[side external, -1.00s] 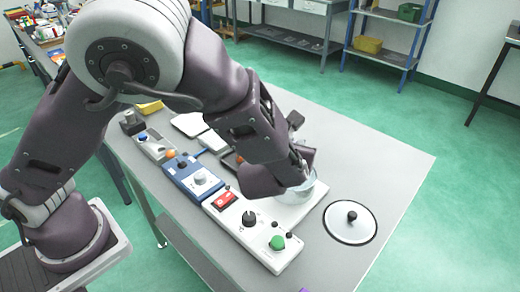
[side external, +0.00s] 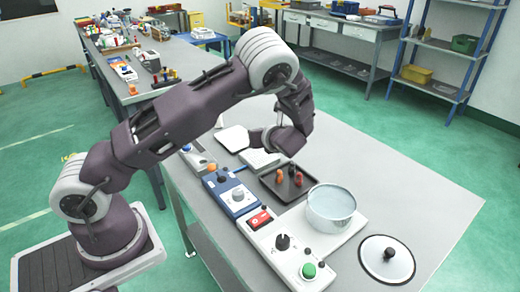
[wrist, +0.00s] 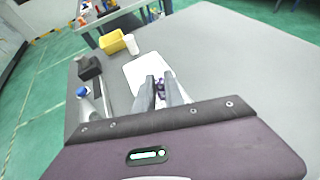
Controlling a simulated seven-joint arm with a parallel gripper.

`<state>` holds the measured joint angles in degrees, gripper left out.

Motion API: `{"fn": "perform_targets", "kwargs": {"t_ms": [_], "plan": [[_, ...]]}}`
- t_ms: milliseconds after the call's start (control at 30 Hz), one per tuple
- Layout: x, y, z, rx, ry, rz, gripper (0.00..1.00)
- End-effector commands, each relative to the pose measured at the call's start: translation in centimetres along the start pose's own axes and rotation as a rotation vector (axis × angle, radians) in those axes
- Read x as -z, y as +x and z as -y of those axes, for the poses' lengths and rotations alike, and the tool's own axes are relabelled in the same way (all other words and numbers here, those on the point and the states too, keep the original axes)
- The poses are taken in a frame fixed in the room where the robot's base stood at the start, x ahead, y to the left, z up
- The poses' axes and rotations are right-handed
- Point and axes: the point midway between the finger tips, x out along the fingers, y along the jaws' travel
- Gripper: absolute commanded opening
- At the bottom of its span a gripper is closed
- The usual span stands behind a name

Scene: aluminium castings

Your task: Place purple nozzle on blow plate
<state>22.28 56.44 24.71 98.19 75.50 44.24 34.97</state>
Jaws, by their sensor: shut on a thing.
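The purple nozzle (wrist: 162,87) shows in the wrist view as a small dark purple piece between my fingertips. My gripper (wrist: 161,93) is shut on it. A flat white plate (wrist: 147,70) lies just beyond the fingertips, and I take it as the blow plate. In the side external view this plate (side external: 233,139) lies at the far left part of the table, and my gripper (side external: 266,138) is close to its right. The nozzle cannot be made out there. Whether it touches the plate cannot be told.
A dark tray (side external: 290,187) with orange and red pieces stands beside a glass pot (side external: 331,208). A round lid (side external: 386,259) lies at the right. Control boxes (side external: 238,196) line the front edge. A yellow bin (wrist: 112,42) and white cup (wrist: 131,44) stand beyond the plate.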

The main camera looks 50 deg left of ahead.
Motion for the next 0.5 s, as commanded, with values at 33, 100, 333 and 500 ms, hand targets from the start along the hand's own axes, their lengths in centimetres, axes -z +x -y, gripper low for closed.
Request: {"fn": "perform_targets", "kwargs": {"t_ms": [33,100,333,500], "plan": [[0.7,0.3,0.0,0.0,0.003,0.001,0.0],[2.1,1.0,0.0,0.0,0.005,0.001,0.0],[4.5,2.1,0.1,0.003,0.0,0.0,0.0],[4.5,2.1,0.1,0.003,-0.001,0.0,0.0]]}}
